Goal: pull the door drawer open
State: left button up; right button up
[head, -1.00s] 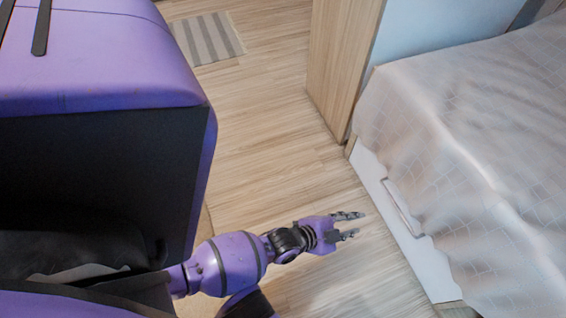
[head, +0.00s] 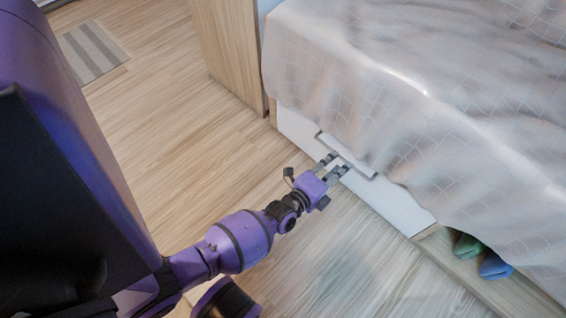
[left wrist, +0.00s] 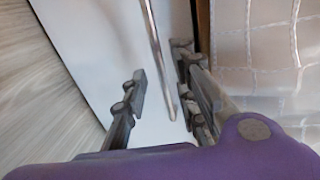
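The drawer is a white front panel (head: 398,208) low in the side of the bed, and it looks closed. A slim metal handle (head: 364,174) runs along its upper part, partly hidden by the bedspread and my fingers. My left gripper (head: 338,163) is at the handle, with its fingers pointing at the panel. In the left wrist view the handle (left wrist: 153,42) runs between the two spread fingers of my left gripper (left wrist: 160,78). I see a gap on the left side of the bar; contact on the right side is unclear. My right gripper is out of view.
A pale bedspread (head: 420,110) hangs over the drawer's top edge, close to my fingers. An open wooden compartment (head: 437,239) with green and blue items lies right of the drawer. A wooden panel (head: 228,50) stands beyond it. The floor (head: 170,130) before the drawer is clear.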

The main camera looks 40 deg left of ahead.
pick_arm(q)
jog(key=w, duration=0.2)
jog(key=b, duration=0.1)
jog(key=shift+w+f, duration=0.25)
jog(key=shift+w, duration=0.15)
grip_shut()
